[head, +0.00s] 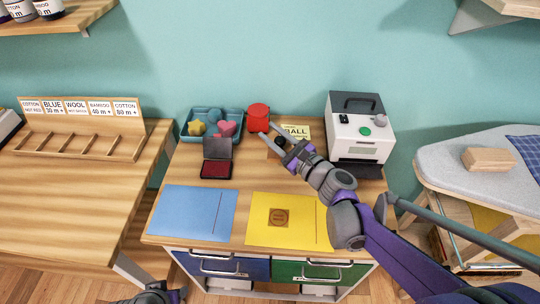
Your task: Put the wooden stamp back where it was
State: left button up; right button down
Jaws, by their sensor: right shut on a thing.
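My right gripper (275,138) is over the back middle of the desk, in front of a card reading "BALL" (297,131). It is shut on the wooden stamp (272,152), a small brown block with a dark part on it, mostly hidden by the fingers. I cannot tell whether the stamp touches the desk. An open ink pad (216,168) with a red pad lies to its left. A yellow sheet (300,232) with a brown square mark (278,217) lies in front. Part of my left arm shows at the bottom left; its fingers cannot be made out.
A red round object (258,118) stands close to the left of the gripper. A blue tray (188,138) of coloured shapes is farther left. A white machine (357,132) stands at right. A blue sheet (194,211) lies at front left.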

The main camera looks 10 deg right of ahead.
aim_at(272, 151)
jog(key=shift+f+b, duration=0.8)
jog(key=shift+f, duration=2.2)
jog(key=shift+f, duration=0.1)
jog(key=c, duration=0.6)
grip_release()
jog(key=shift+o, duration=0.2)
jog(key=shift+r, duration=0.25)
jog(key=p+v, duration=0.1)
jog(key=v, duration=1.1)
